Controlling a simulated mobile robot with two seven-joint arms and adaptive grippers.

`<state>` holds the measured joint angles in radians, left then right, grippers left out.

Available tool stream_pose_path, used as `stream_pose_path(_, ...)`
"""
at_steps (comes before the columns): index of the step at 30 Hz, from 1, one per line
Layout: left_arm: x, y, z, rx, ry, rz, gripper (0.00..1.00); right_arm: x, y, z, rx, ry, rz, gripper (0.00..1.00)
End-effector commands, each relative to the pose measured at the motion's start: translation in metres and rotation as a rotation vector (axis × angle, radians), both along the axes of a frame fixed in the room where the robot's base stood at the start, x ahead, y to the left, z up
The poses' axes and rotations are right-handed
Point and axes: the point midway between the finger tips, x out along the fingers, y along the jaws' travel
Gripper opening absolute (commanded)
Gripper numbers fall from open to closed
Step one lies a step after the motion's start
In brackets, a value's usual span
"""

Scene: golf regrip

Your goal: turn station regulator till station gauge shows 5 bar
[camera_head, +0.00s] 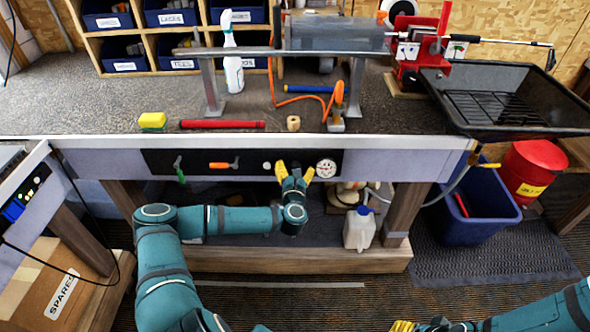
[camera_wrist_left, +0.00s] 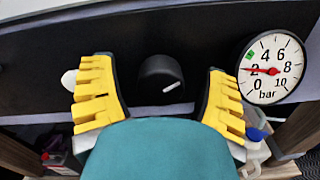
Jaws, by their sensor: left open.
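The station regulator is a round black knob (camera_wrist_left: 161,80) with a white pointer line on the dark panel, in the middle of the left wrist view. My left gripper (camera_wrist_left: 160,88) is open, with one yellow finger on each side of the knob and visible gaps on both sides. In the head view the left gripper (camera_head: 294,172) is at the panel and hides the knob. The station gauge (camera_wrist_left: 270,70) is a white dial right of the knob, its red needle near 2 bar; it also shows in the head view (camera_head: 326,168). My right gripper (camera_head: 403,326) is partly cut off at the bottom edge.
The panel (camera_head: 215,162) also carries a white button (camera_head: 266,166), an orange handle (camera_head: 220,165) and a green hook-like part (camera_head: 179,170). The bench edge overhangs above. A white jug (camera_head: 360,230) stands below, right of the gripper.

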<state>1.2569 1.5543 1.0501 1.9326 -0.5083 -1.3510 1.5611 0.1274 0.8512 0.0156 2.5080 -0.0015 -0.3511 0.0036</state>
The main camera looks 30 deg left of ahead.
Motion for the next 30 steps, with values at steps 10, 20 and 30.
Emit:
stream_pose_path(10,-0.0002,-0.0003,0.0001,0.0,0.0,0.0,0.16,0.0001,0.0,0.0001,0.0,0.0,0.0,0.47)
stream_pose_path(20,-0.0001,-0.0002,0.0007,0.017,0.009,0.0,0.06,-0.0001,0.0,0.0012,0.0,0.0,0.0,0.47)
stream_pose_path(30,0.0008,-0.0008,0.0021,0.175,0.105,-0.001,0.05,-0.0015,0.0002,0.0091,0.001,0.004,0.0,0.47)
